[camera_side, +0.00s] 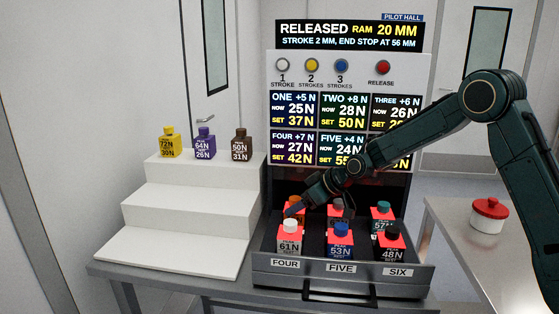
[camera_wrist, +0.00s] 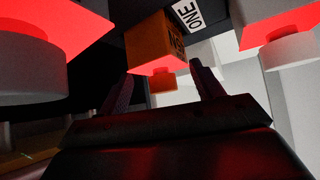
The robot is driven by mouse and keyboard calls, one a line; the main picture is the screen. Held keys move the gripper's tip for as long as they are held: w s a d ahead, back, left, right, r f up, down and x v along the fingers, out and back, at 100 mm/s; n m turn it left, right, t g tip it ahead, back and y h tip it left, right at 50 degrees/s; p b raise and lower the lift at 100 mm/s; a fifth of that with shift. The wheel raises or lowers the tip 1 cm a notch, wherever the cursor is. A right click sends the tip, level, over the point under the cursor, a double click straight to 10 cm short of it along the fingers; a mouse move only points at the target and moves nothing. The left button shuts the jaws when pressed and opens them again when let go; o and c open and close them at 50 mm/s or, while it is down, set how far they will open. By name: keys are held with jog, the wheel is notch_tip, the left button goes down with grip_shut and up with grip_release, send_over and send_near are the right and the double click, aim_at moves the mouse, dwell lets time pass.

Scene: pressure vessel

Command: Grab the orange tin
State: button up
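The orange tin (camera_side: 294,207) stands in the back-left place of the open drawer (camera_side: 345,283), partly hidden by my gripper in the side view. In the wrist view the orange tin (camera_wrist: 156,44) is ahead, beside a label reading ONE, with its small orange cap toward me. My gripper (camera_wrist: 165,88) is open, with one finger to each side of the cap. Whether the fingers touch the tin cannot be told. In the side view my gripper (camera_side: 299,206) reaches down to the tin from the right.
A white-capped tin (camera_side: 289,241) stands just in front; blue (camera_side: 340,242), black-capped (camera_side: 391,245), teal-capped (camera_side: 382,218) and grey-capped (camera_side: 336,211) tins share the drawer. White steps (camera_side: 180,213) hold three tins. A display panel (camera_side: 345,73) rises behind; a red-lidded pot (camera_side: 489,215) is right.

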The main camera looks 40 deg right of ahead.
jog(key=c, duration=1.3)
jog(key=shift+r, duration=0.15)
jog(key=shift+r, duration=0.25)
grip_shut()
notch_tip(320, 180, up, 19)
jog(key=shift+r, duration=0.2)
